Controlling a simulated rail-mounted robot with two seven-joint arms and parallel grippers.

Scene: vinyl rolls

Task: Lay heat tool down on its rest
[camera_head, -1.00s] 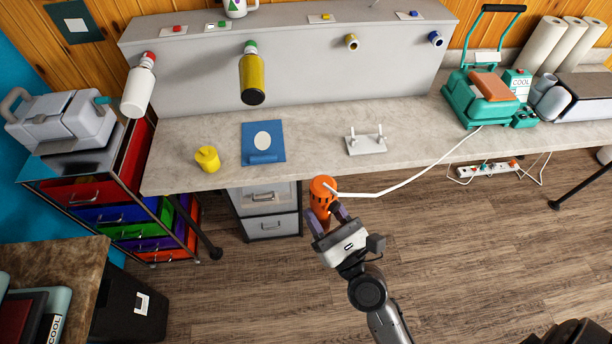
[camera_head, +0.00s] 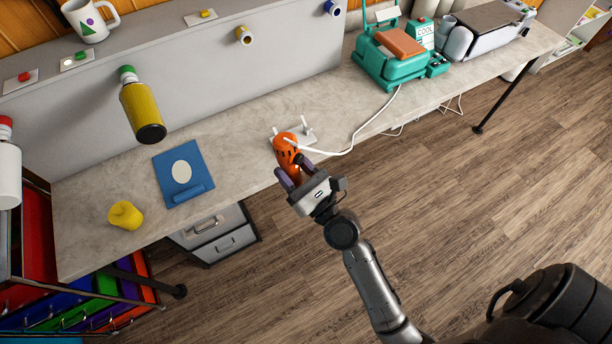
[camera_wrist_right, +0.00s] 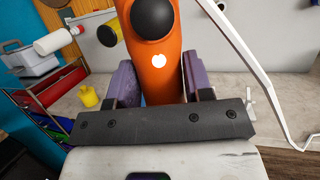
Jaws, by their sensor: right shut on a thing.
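The orange heat tool (camera_head: 285,146) is in my right gripper (camera_head: 292,173), whose two purple fingers are shut on its body. In the right wrist view the tool (camera_wrist_right: 160,62) stands between the fingers (camera_wrist_right: 157,88), with its black knob toward the camera. A white cord runs from the tool to the right. The white rest (camera_head: 307,138) with small upright prongs lies on the bench just behind and right of the tool; the tool hides part of it. I cannot tell how high the tool is above the bench. My left gripper is not in view.
The white cord (camera_head: 352,142) crosses the bench right of the rest.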

